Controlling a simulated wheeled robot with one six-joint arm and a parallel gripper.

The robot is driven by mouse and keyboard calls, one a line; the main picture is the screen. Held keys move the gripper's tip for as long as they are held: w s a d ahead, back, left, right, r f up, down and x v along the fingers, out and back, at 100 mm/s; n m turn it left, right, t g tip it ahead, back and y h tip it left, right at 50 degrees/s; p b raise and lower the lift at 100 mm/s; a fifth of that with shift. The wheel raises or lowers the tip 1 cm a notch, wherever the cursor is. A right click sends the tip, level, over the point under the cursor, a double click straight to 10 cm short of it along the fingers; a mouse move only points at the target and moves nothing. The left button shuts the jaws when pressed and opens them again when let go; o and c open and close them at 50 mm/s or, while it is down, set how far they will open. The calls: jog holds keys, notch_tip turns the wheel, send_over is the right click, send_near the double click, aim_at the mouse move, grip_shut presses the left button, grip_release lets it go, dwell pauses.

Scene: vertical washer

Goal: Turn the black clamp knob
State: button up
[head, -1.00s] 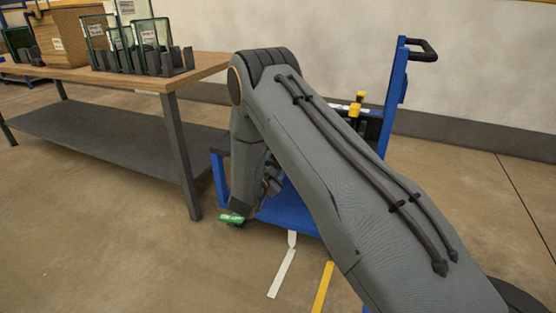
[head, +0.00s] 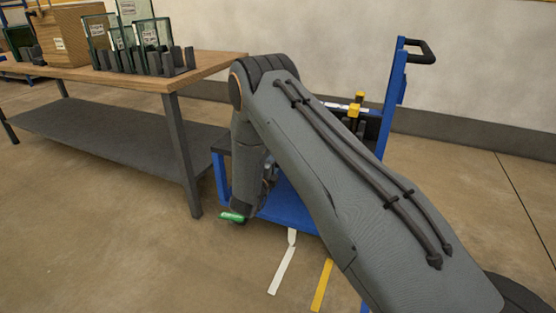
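No black clamp knob can be made out in the head view. My grey arm stretches from the lower right up to its elbow and then down over a blue cart (head: 285,208), hiding much of it. My gripper is not clearly visible; the lower end of the arm, in front of the cart, covers that area. Yellow-topped parts (head: 355,105) and dark parts show on the cart behind my arm, partly hidden.
A wooden-topped table (head: 150,75) with a grey lower shelf (head: 120,135) stands at the left. It carries glass panes in dark holders (head: 143,45) and a wooden box (head: 65,35). The cart has a black handle (head: 422,50). Floor at the right is clear.

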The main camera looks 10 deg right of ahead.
jog(key=m, duration=0.5)
jog(key=shift+m+p, duration=0.3)
jog(key=shift+p, duration=0.1)
jog(key=shift+m+p, duration=0.35)
jog(key=shift+m, duration=1.85)
jog(key=o, duration=1)
jog(key=shift+d, duration=0.1)
jog(key=shift+o, duration=0.2)
jog(key=v, duration=0.8)
jog(key=shift+p, duration=0.4)
